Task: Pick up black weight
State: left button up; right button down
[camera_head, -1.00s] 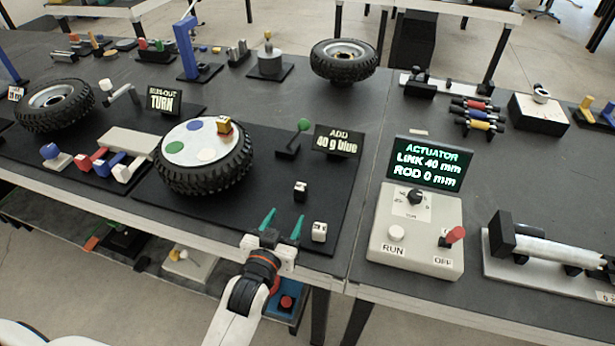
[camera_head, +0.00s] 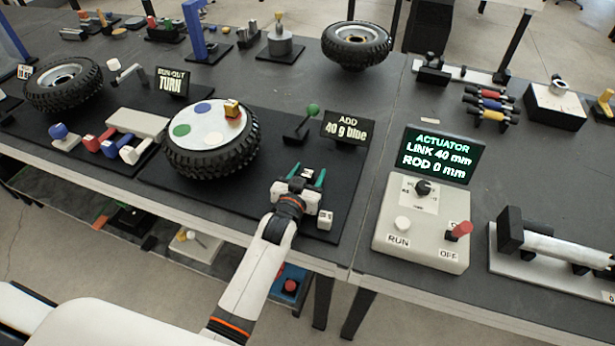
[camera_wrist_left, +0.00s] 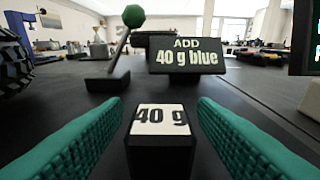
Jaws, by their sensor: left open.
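The black weight (camera_wrist_left: 159,155) is a small black block with a white top marked "40 g". It stands upright on the black mat, between the two green fingers of my left gripper (camera_wrist_left: 160,125) in the left wrist view. The gripper is open, with a gap on each side of the block. In the head view the left gripper (camera_head: 307,174) reaches over the mat, and only the white top of the weight (camera_head: 307,175) shows between its fingers. My right gripper is not in view.
A small white block (camera_head: 325,220) stands just right of the left gripper. The tyre (camera_head: 212,158) with coloured discs is to the left. A green-knobbed lever (camera_head: 312,110) and the "ADD 40 g blue" sign (camera_head: 347,127) stand behind. A control box (camera_head: 421,240) is to the right.

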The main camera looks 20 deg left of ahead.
pick_arm(q)
jog(key=shift+w+f, duration=0.15)
jog(key=shift+w, duration=0.55)
jog(key=c, duration=1)
jog(key=shift+c, duration=0.2)
